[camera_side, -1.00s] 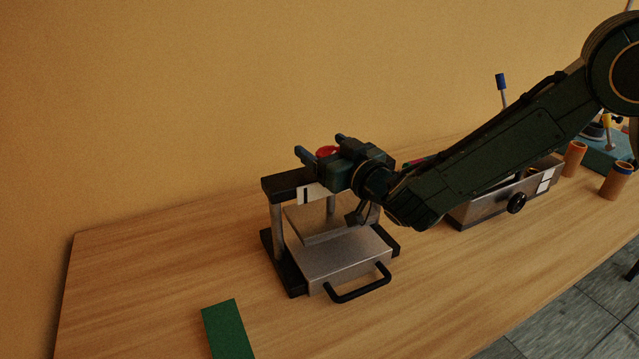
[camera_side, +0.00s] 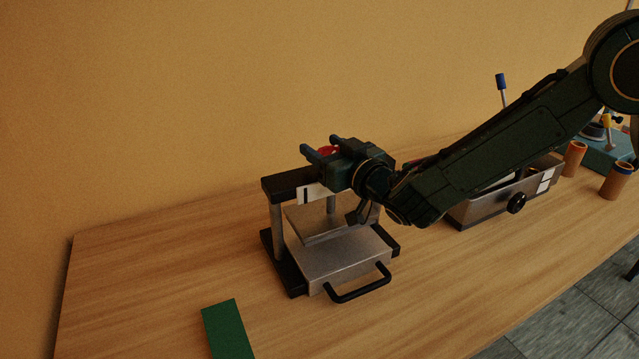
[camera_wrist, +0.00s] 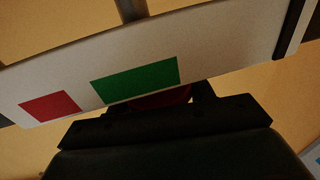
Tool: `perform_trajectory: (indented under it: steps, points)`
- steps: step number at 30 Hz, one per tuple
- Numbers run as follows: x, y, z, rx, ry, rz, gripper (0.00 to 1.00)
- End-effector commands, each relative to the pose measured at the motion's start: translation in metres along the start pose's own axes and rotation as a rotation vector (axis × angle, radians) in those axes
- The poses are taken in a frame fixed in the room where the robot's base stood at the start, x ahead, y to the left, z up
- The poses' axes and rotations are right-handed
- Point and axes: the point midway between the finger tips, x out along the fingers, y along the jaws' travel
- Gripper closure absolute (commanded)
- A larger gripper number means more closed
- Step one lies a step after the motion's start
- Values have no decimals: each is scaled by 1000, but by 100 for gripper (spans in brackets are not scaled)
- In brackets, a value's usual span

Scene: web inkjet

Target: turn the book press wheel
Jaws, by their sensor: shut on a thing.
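The book press stands on the table, with a black top beam (camera_side: 283,185), steel posts, a grey pressing plate (camera_side: 305,225) and a steel bed (camera_side: 345,258) with a black front handle. Its red wheel (camera_side: 328,150) sits above the beam, mostly hidden by my gripper. My gripper (camera_side: 322,148) is shut on the wheel, its fingers on either side of the red part. In the wrist view a dark red bit of the wheel (camera_wrist: 160,98) shows behind a white card (camera_wrist: 75,75) with a red and a green patch. The card hides most of the press.
A green block (camera_side: 227,330) lies on the table in front of the press. A steel box (camera_side: 485,208) with a black knob stands to the right. Orange cylinders (camera_side: 574,158) stand further right. The table's left part is clear.

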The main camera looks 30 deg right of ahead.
Motion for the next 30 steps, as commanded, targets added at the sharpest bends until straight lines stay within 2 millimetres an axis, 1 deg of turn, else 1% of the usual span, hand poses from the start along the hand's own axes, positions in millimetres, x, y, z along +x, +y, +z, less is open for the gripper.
perform_trajectory:
  steps: [30]
  points:
    - [0, -2, 0, 1, -1, -221, 70]
